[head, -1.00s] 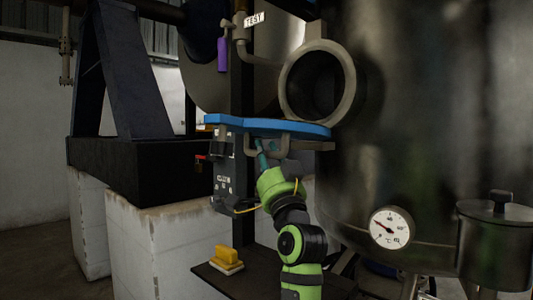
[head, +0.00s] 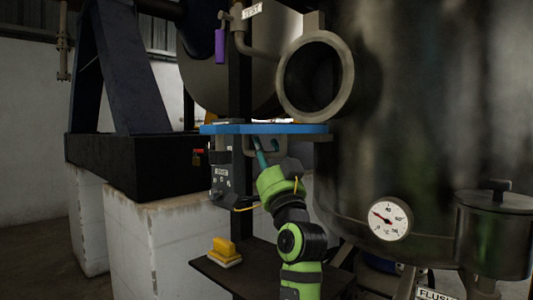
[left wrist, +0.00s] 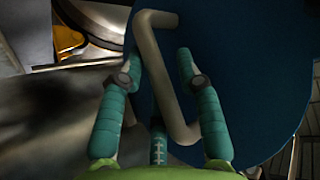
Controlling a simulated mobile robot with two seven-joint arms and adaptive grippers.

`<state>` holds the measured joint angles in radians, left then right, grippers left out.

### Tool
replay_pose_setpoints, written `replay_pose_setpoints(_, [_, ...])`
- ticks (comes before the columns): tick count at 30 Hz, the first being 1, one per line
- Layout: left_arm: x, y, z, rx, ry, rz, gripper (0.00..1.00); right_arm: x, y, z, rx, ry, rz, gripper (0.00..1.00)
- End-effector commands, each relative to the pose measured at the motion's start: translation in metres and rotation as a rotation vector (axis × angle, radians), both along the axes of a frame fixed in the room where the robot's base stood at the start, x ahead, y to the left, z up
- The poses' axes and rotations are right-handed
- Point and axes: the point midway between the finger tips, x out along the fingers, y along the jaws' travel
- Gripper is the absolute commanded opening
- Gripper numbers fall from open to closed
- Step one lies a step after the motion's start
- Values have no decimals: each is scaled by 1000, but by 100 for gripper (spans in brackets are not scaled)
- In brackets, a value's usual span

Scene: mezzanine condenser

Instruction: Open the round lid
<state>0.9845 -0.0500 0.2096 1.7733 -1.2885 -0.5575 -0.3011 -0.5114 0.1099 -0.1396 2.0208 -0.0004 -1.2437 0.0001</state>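The round lid (head: 265,129) is a blue disc, seen nearly edge-on and lying about level below the open round port (head: 316,77) in the head view. The port's dark inside is uncovered. In the left wrist view the lid's blue face (left wrist: 245,60) fills the right side, with a pale bent handle (left wrist: 158,70) on it. My left gripper (head: 262,150) is under the lid. Its teal fingers (left wrist: 155,68) stand apart on both sides of the handle, with gaps showing, so it is open around it. My right gripper is not in view.
A large dark tank (head: 420,90) with a gauge (head: 390,220) stands on the right. A grey box (head: 222,175) and post are left of my arm. A yellow-handled brush (head: 223,250) lies on a dark low shelf (head: 245,272). A black beam on white blocks (head: 150,235) stands left.

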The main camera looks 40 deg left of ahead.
Motion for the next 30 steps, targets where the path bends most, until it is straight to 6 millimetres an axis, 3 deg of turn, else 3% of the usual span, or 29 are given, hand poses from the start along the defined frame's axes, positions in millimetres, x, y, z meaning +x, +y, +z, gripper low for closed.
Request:
replay_pose_setpoints(10, [-5,-5,-5,-1,-3,2,35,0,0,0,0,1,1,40])
replay_pose_setpoints(22, [-36,-61,-55,-1,0,-3,35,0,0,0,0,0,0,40])
replay_pose_setpoints(30, [-48,-81,-72,1,1,-1,35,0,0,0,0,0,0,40])
